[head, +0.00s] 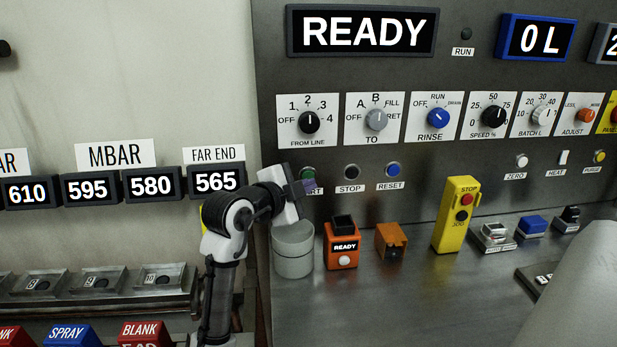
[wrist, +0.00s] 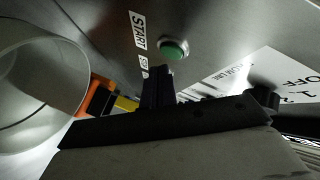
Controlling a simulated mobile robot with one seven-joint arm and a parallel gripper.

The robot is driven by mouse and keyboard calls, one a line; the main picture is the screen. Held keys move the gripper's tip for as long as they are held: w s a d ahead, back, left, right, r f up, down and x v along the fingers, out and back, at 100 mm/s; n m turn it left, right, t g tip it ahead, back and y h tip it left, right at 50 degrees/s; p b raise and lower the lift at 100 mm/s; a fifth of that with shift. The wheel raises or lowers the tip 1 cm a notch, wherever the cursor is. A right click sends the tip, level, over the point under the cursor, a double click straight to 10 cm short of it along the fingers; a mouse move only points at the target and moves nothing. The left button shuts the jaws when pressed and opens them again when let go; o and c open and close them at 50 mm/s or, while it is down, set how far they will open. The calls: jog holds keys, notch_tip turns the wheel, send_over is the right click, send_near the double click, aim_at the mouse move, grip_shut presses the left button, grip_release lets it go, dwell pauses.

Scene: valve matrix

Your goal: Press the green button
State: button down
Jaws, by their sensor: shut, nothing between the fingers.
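The green button (wrist: 173,50) is round and sits in a pale ring beside the START label (wrist: 139,32) in the wrist view. In the head view a sliver of the green button (head: 307,173) shows at the left of the button row, with its label partly covered by my gripper (head: 310,186). My gripper (wrist: 157,72) is shut and empty, its fingertips close to the button and just below it in the wrist view. I cannot tell whether they touch it.
A grey cylinder (head: 293,255) stands on the bench just below my gripper, and it also shows open-topped in the wrist view (wrist: 75,75). The STOP button (head: 351,171) and blue RESET button (head: 392,169) lie to the right. The FROM LINE knob (head: 308,122) is above.

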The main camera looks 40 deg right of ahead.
jog(key=shift+w+d, duration=0.1)
jog(key=shift+w, duration=0.05)
dwell(0.7)
jog(key=shift+w+d, duration=0.15)
jog(key=shift+w, duration=0.05)
jog(key=shift+w+d, duration=0.25)
jog(key=shift+w, duration=0.15)
dwell(0.7)
jog(key=shift+s+a, duration=0.1)
jog(key=shift+s+a+b, duration=0.4)
jog(key=shift+s, duration=0.25)
jog(key=s+a, duration=0.1)
jog(key=s, duration=0.2)
jog(key=s+a, duration=0.1)
jog(key=shift+s+a+b, duration=0.15)
jog(key=shift+a+b, duration=0.15)
jog(key=shift+b, duration=0.1)
